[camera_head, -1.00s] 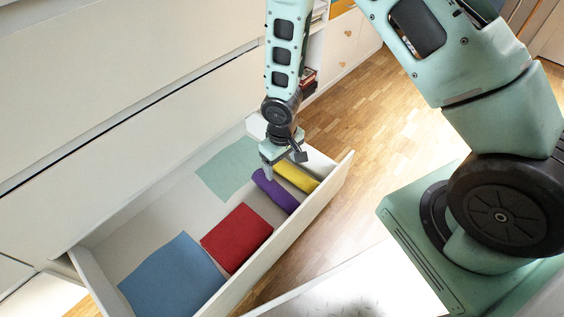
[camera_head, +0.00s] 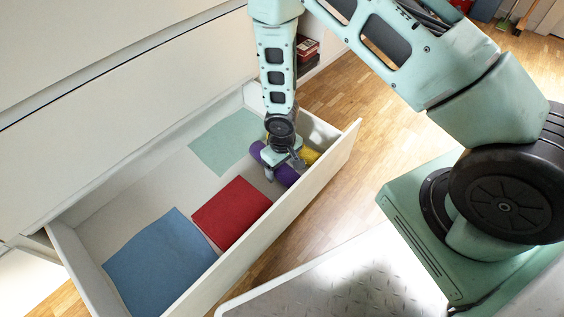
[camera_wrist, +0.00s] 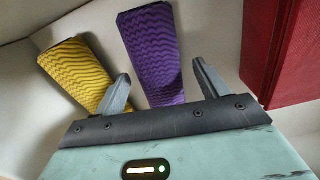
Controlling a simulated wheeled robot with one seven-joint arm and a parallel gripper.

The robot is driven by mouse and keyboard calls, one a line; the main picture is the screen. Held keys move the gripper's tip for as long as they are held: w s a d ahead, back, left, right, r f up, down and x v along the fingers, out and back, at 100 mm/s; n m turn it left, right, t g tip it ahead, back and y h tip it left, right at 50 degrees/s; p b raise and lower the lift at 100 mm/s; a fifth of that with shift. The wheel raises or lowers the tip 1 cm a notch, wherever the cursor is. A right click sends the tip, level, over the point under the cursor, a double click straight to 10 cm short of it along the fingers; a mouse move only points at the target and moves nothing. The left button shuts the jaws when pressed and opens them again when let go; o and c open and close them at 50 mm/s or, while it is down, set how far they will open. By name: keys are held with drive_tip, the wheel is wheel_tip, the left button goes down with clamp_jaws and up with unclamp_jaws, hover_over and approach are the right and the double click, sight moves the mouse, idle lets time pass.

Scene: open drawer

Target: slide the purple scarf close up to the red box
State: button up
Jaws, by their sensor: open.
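The rolled purple scarf (camera_head: 287,175) lies in the open drawer, partly hidden behind my gripper. The red box (camera_head: 232,212) lies to its left, with a gap of bare drawer floor between them. My gripper (camera_head: 283,168) points down at the scarf, open and empty. In the wrist view, my gripper's fingers (camera_wrist: 163,80) appear on either side of the purple scarf (camera_wrist: 152,55), the left one between it and the yellow roll. The red box (camera_wrist: 285,55) is at the right there, apart from the right finger. I cannot tell how deep the fingertips reach.
A yellow roll (camera_head: 308,156) lies right of the scarf; it also shows in the wrist view (camera_wrist: 75,72). A flat green cloth (camera_head: 225,143) lies at the drawer's back. A blue item (camera_head: 160,262) lies left of the red box. Drawer walls (camera_head: 335,165) enclose everything.

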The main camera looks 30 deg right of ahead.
drive_tip(key=shift+f, duration=0.45)
drive_tip(key=c, duration=1.1)
drive_tip(key=shift+a, duration=0.15)
